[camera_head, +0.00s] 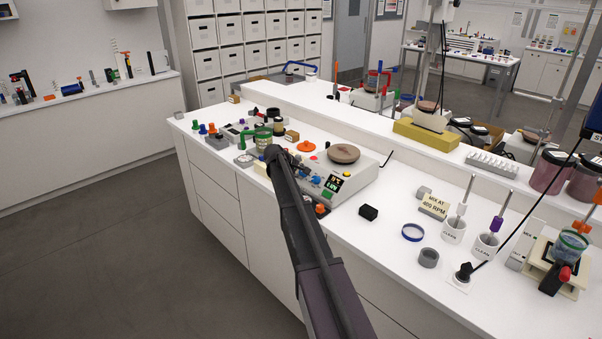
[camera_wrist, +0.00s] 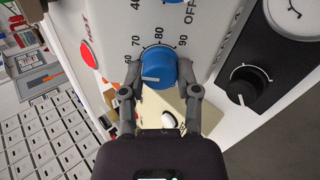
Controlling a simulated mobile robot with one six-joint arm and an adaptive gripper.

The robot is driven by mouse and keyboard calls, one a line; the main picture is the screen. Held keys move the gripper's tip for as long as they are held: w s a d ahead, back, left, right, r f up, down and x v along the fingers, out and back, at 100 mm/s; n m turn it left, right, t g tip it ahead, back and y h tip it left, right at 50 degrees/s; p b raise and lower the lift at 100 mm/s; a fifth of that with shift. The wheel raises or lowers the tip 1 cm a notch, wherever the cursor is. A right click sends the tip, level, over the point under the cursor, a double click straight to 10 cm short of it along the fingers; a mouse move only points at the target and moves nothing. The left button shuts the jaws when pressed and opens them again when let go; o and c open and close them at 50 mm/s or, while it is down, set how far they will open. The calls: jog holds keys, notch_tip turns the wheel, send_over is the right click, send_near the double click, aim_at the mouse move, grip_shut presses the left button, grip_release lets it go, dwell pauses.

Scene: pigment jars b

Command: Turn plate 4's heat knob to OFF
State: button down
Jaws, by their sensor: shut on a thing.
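A blue knob (camera_wrist: 158,68) sits on a pale grey panel (camera_wrist: 115,25) in the wrist view. A dial scale with 60, 70, 80 and 90 curves around it, and OFF is printed farther along at the upper right. A white pointer line crosses the knob's near face. My gripper (camera_wrist: 160,78) is shut on the blue knob, one finger on each side. In the head view, my gripper (camera_head: 274,153) is at the hotplate unit (camera_head: 350,180) at its left, and my arm hides part of the front. No plate number is readable.
Small jars crowd the bench beyond my gripper.

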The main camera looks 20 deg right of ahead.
jog(key=n, duration=0.6)
jog(key=shift+s, duration=0.15)
jog(key=n, duration=0.6)
jog(key=shift+f+n, duration=0.1)
jog(key=shift+n, duration=0.3)
jog(key=n, duration=1.2)
jog(key=shift+s, duration=0.1)
jog(key=shift+n, duration=0.4)
jog(key=shift+c, duration=1.7)
grip_release()
jog(key=shift+m, duration=0.5)
